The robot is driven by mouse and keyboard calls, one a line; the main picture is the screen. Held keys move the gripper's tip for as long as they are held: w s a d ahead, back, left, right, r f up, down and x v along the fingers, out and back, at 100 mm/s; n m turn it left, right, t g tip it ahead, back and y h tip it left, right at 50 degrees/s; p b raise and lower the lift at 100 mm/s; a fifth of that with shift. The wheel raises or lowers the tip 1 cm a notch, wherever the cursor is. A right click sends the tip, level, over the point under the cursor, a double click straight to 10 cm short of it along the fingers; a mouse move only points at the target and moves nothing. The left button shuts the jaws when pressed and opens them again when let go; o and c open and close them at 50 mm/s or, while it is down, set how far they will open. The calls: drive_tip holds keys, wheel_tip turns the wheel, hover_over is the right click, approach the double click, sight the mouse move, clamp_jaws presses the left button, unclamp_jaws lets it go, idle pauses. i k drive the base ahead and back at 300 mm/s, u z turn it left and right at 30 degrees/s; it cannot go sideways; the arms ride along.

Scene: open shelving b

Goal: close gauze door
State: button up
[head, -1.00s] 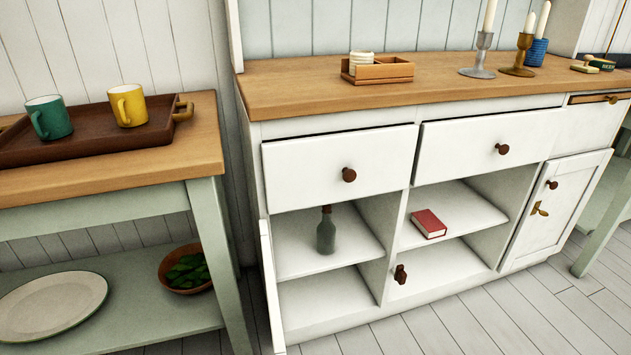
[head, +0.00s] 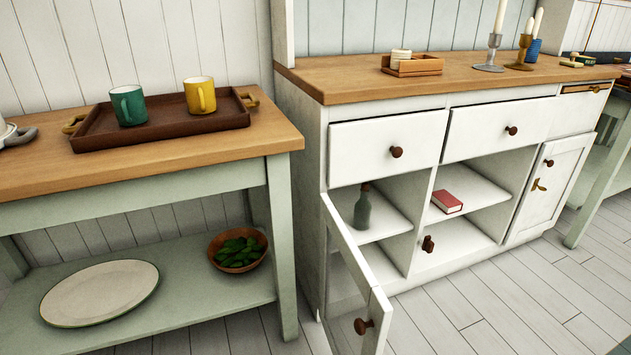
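The gauze door (head: 352,245) is a white-framed door with a see-through panel at the left end of the white cabinet (head: 309,180). It stands open, swung out toward me from the cabinet's left edge. Its dark round knob (head: 364,326) is near the bottom of the picture, and the door's lower part is cut off. Behind it are open shelves with a grey-green bottle (head: 362,208) and a red book (head: 446,201). My gripper is not in view.
A side table (head: 230,150) at left holds a brown tray (head: 160,138) with a green mug (head: 128,105) and a yellow mug (head: 200,95). Its lower shelf holds a plate (head: 100,291) and a bowl (head: 216,258). The floor (head: 500,305) before the cabinet's right part is clear.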

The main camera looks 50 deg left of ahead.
sight(373, 330)
drive_tip(key=u, duration=1.5)
drive_tip(key=i, duration=0.5)
drive_tip(key=z, duration=0.05)
drive_tip(key=k, duration=1)
drive_tip(key=u, duration=1.6)
drive_tip(key=k, duration=0.95)
drive_tip(key=z, duration=1.2)
drive_tip(key=i, duration=0.5)
